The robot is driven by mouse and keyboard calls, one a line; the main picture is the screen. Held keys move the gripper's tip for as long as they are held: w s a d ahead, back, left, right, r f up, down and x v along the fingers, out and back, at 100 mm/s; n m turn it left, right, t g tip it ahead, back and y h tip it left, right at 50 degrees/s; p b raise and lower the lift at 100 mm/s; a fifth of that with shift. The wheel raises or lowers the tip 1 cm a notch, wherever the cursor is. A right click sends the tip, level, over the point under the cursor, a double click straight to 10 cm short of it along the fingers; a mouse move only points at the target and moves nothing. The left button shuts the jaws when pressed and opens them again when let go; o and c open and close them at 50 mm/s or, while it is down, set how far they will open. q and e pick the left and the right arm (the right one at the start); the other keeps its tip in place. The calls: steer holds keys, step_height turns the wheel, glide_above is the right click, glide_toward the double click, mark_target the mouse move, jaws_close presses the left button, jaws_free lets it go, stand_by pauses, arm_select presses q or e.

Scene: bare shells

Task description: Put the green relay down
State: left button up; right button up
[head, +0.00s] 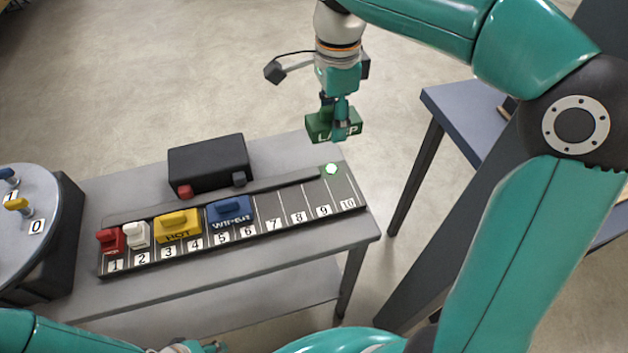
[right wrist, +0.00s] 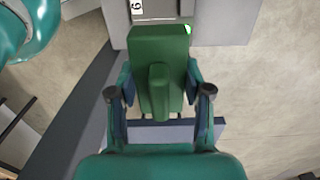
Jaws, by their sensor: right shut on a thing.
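The green relay (head: 321,127), with white lettering partly hidden by the fingers, is in my right gripper (head: 341,119). The gripper is shut on the relay's raised grip and holds it above the far right end of the table. In the right wrist view the green relay (right wrist: 160,60) sits between the two fingers (right wrist: 160,95). The numbered rail (head: 290,213) lies below, with slots marked 1 to 10. A green-white light (head: 331,169) shows at its right end, near slot 10. Of my left arm only a part shows at the bottom left; its gripper is not clearly visible.
On the rail stand a red relay (head: 111,241) at 1, a white one (head: 136,234) at 2, a yellow one (head: 178,226) at 3-4 and a blue one (head: 230,211) at 5-6. Slots 7 to 10 are bare. A black box (head: 209,160) stands behind; a round turntable (head: 28,232) is left.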

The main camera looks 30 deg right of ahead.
steer(key=b, duration=0.1)
glide_above(329, 191)
step_height(329, 191, down, 14)
steer(key=shift+w+r, duration=0.1)
steer(key=shift+r, duration=0.05)
steer(key=shift+f+b, duration=0.3)
steer(key=shift+f, duration=2.1)
steer(key=shift+f, duration=0.15)
steer(key=o, duration=1.2)
steer(key=shift+r, duration=0.35)
step_height(329, 191, up, 12)
steer(key=shift+f+p, duration=0.15)
steer(key=shift+p, duration=0.35)
